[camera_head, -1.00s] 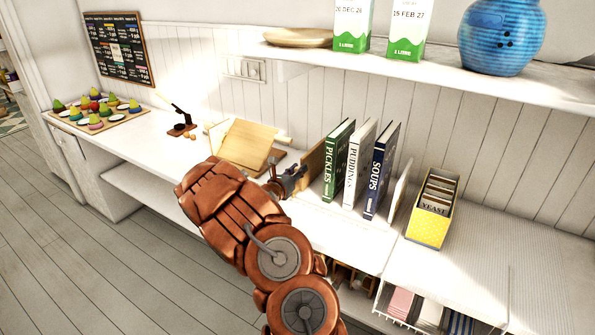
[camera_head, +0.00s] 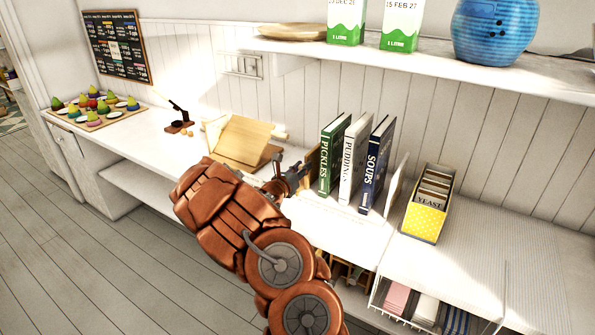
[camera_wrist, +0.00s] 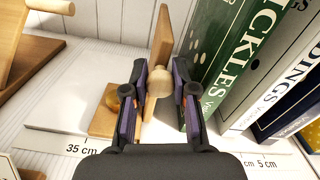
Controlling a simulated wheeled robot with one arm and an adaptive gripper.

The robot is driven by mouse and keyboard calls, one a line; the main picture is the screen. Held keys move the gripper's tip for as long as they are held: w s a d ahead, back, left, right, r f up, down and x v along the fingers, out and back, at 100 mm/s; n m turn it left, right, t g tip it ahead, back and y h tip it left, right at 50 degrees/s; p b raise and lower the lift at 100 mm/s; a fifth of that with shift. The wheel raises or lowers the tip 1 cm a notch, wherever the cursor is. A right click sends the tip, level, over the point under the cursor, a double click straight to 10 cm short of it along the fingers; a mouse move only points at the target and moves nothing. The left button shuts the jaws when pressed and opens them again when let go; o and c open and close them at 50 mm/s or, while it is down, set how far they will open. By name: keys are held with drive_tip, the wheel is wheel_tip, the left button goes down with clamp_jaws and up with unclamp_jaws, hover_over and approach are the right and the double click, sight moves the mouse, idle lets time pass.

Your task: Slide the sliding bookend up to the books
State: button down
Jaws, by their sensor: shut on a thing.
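The sliding bookend (camera_wrist: 164,38) is an upright wooden panel with a round wooden knob (camera_wrist: 157,79). My gripper (camera_wrist: 158,100) is shut on it at the knob, with a finger on either side. In the head view the bookend (camera_head: 313,161) stands just left of the books, partly hidden by my gripper (camera_head: 296,174). The green PICKLES book (camera_head: 333,158) is nearest to it, then the white PUDDINGS book (camera_head: 352,162) and the dark blue SOUPS book (camera_head: 376,168). The books stand upright. In the wrist view only a narrow gap, if any, shows between panel and PICKLES; contact is unclear.
A white end panel (camera_head: 396,186) stands right of SOUPS, beside a yellow YEAST box (camera_head: 426,218). A wooden book stand (camera_head: 243,143) is left of my gripper. A scale strip (camera_wrist: 75,149) runs along the counter front. A shelf (camera_head: 430,76) hangs above.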

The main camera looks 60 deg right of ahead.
drive_tip(key=shift+s, duration=0.4)
drive_tip(key=c, duration=0.9)
unclamp_jaws()
drive_tip(key=shift+w, duration=0.1)
drive_tip(key=a, duration=1.2)
drive_tip(key=shift+s, duration=0.2)
drive_tip(key=shift+c, duration=0.4)
